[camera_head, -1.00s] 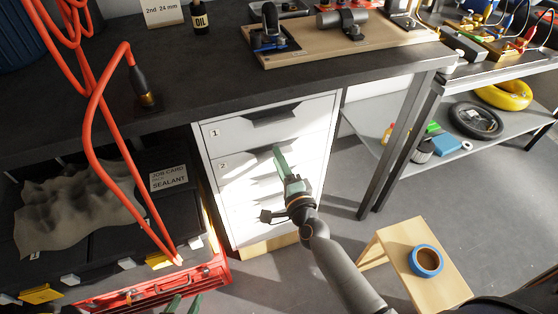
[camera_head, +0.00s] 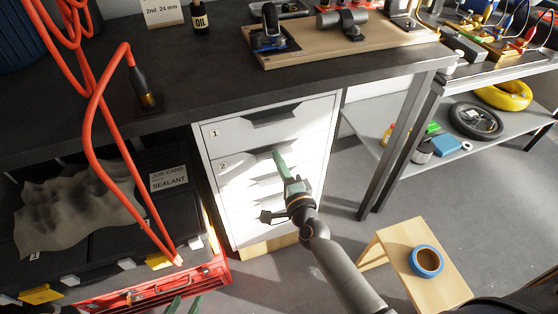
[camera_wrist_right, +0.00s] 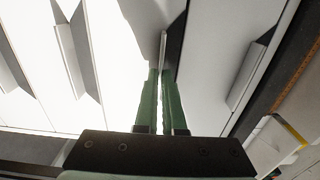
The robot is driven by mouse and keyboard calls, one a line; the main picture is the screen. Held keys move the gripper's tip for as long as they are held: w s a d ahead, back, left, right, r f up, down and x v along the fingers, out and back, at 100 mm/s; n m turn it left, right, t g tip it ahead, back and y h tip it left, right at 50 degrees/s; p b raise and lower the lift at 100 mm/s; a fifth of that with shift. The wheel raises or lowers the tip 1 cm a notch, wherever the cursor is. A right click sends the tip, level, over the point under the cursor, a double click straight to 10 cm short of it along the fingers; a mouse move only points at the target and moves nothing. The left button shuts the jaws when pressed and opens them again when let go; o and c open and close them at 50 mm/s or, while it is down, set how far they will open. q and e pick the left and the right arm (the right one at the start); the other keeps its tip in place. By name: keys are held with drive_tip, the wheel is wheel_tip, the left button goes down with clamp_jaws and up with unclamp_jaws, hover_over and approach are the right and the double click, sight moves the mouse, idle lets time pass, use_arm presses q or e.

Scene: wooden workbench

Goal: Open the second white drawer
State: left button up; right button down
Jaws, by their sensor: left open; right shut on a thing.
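The white drawer unit (camera_head: 238,196) stands under the bench, with its drawers stacked. The top drawer (camera_head: 230,134) bears the label 1. The second white drawer (camera_head: 232,172) bears the label 2, and its front looks about flush with the others. My right gripper (camera_head: 279,158) reaches its upper edge, near the dark handle recess. In the right wrist view, the green fingers of my right gripper (camera_wrist_right: 163,78) are shut on the thin handle lip (camera_wrist_right: 163,48) of this drawer. My left gripper (camera_head: 182,304) shows only green fingertips at the bottom edge, open and away from the drawers.
A red toolbox (camera_head: 185,283) stands left of the drawers, with orange hose hanging above it. A wooden stool (camera_head: 440,272) with a blue tape roll (camera_head: 426,261) stands at lower right. A metal bench leg (camera_head: 400,150) is right of the drawers. Floor before the drawers is mostly clear.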

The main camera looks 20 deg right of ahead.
use_arm(q)
drive_tip(key=shift+w+r, duration=0.2)
drive_tip(key=shift+w, duration=0.05)
use_arm(e)
drive_tip(key=shift+s, duration=0.1)
idle(0.7)
